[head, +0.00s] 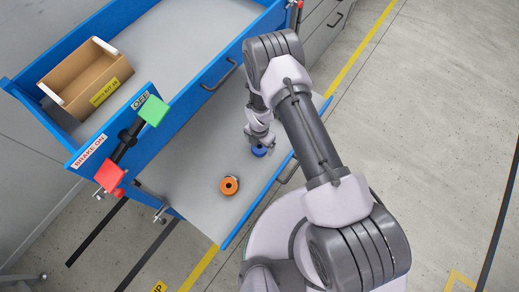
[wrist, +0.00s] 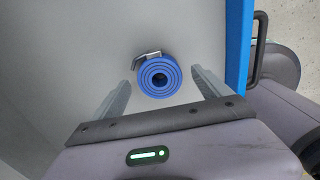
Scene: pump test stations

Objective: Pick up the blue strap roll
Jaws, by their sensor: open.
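The blue strap roll (head: 259,150) lies on the grey lower shelf of the blue cart in the head view, right under my gripper (head: 259,137). In the wrist view the blue strap roll (wrist: 159,77) shows its ringed face, with a dark hole in the middle and a metal buckle at its upper left. My gripper (wrist: 162,82) is open, with one finger on each side of the roll. Gaps show between both fingers and the roll. How far the fingertips are above the shelf is hard to tell.
An orange roll (head: 229,186) lies on the same lower shelf (head: 190,180), nearer the front corner. The upper tray holds a cardboard box (head: 85,78). The shelf's blue edge (wrist: 239,45) and a dark handle (wrist: 259,40) are right of the gripper.

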